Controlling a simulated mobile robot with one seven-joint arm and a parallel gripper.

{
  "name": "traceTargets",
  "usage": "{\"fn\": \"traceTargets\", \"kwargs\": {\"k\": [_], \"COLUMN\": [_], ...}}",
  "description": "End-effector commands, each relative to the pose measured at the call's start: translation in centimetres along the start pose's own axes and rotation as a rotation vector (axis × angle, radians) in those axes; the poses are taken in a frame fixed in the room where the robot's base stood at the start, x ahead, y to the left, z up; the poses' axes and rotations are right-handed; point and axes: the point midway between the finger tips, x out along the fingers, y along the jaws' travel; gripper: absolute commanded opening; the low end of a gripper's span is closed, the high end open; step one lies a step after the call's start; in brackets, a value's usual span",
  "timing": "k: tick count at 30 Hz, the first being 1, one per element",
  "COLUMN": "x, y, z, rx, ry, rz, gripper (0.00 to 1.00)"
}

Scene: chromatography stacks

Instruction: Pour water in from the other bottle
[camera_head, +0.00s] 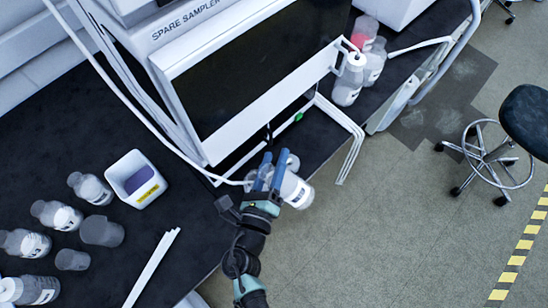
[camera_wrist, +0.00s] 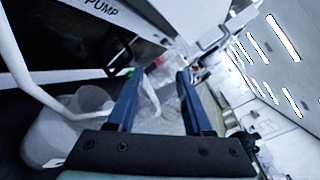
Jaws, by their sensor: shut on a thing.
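My gripper (camera_head: 275,175), with two blue fingers, is shut on a clear bottle with a white label (camera_head: 298,190) near the front edge of the black bench. The bottle's label end points right, and its neck and exact tilt are hard to make out. In the wrist view my gripper (camera_wrist: 160,95) has clear, blurred plastic of the held bottle (camera_wrist: 165,112) between its fingers. A translucent bottle with a white tube (camera_wrist: 58,135) stands left of the fingers in the wrist view. I cannot make out any water level or stream.
The spare sampler (camera_head: 255,75) rises behind my gripper. A white bin (camera_head: 136,178), several bottles (camera_head: 90,188) and beakers (camera_head: 101,231) are on the left. A stool (camera_head: 525,120) stands on the floor.

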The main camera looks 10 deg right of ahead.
Motion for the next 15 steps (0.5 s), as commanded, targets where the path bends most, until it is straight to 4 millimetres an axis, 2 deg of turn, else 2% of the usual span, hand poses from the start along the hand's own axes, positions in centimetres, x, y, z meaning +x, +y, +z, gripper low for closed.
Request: {"fn": "traceTargets", "kwargs": {"k": [15], "x": [0.06], "y": [0.13], "z": [0.07], "rx": [-0.099], "ry": [0.004], "rz": [-0.002], "gripper": [0.00]}}
